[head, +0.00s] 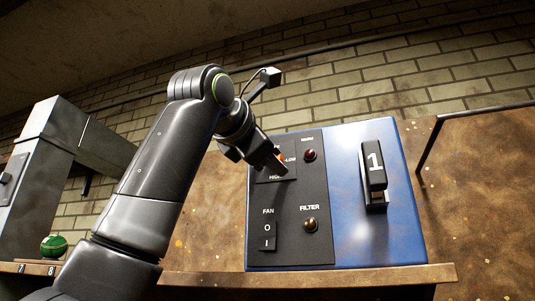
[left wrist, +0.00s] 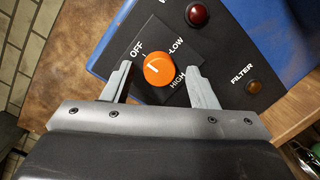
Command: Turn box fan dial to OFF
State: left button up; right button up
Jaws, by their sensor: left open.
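The orange dial (left wrist: 158,70) is on a dark plate marked OFF, LOW and HIGH, on the blue control box (head: 345,215). A short white mark lies on the knob's left part in the left wrist view, on the side nearest OFF. My left gripper (left wrist: 160,68) is open, with one finger on either side of the dial and a gap to each. In the head view my left gripper (head: 276,160) covers most of the dial; only a sliver of orange shows. The right gripper is not in view.
A red lamp (head: 310,154), a FILTER lamp (head: 310,224) and a FAN rocker switch (head: 268,236) share the panel. A lever marked 1 (head: 374,168) stands out at the right. A green ball (head: 54,245) sits on the shelf at left.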

pick_arm(q)
jog(key=shift+s, duration=0.15)
jog(key=b+v, duration=0.6)
jog(key=v, duration=1.1)
jog(key=shift+a, duration=0.15)
